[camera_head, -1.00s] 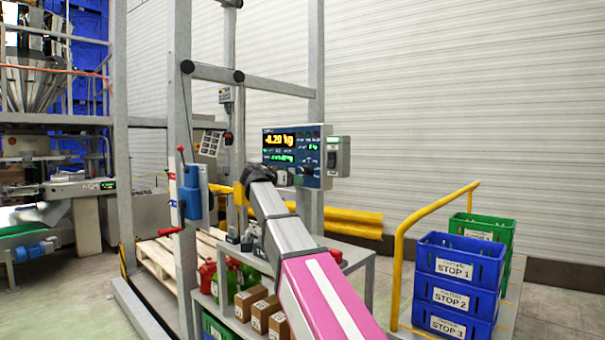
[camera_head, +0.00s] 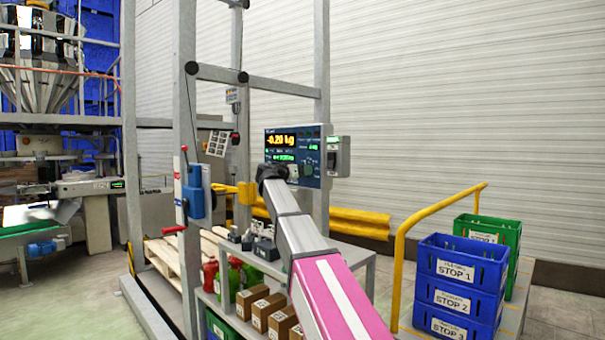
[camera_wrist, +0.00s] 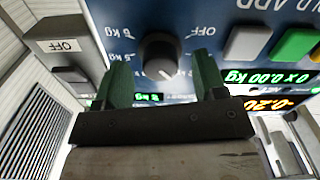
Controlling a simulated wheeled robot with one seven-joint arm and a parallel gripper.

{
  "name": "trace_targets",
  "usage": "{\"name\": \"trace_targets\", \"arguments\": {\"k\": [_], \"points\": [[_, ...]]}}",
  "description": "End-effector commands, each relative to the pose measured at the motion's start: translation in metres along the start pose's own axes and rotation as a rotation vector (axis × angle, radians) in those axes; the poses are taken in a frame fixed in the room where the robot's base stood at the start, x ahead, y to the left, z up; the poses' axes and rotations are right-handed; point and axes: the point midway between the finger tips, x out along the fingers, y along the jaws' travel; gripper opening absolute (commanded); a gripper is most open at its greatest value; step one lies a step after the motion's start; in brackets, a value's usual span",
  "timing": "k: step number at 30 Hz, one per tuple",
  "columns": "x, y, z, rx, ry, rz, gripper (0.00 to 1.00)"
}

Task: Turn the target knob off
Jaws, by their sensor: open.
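The control panel (camera_head: 285,144) is a dark blue box with lit displays, mounted on the grey frame. In the wrist view its black round knob (camera_wrist: 159,54) sits on the blue face, with "OFF" and kg markings around it. A light pointer line shows on the knob's lower right edge, away from the "OFF" marking. My gripper (camera_wrist: 163,75) is open, with one green finger on each side of the knob and the knob between them. In the head view my gripper (camera_head: 272,172) is at the panel's lower edge, and my arm hides part of the panel.
A grey switch box marked OFF (camera_wrist: 68,45) adjoins the panel. White and green buttons (camera_wrist: 293,46) are beside the knob. A shelf (camera_head: 355,256) with boxes and bottles stands below. Blue crates (camera_head: 458,270) and a yellow rail (camera_head: 397,262) are at right.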

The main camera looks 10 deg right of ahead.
Motion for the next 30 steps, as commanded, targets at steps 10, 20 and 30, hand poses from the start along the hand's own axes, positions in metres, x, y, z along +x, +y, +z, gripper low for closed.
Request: {"name": "trace_targets", "arguments": {"k": [10,20,30], "points": [[0.0083,-0.0001,0.0004,0.0,-0.001,-0.001,0.65],[0.0082,0.0,0.0004,0.0,-0.001,0.0,0.15],[0.0082,0.0001,0.0004,-0.064,-0.001,0.0,0.15]]}}
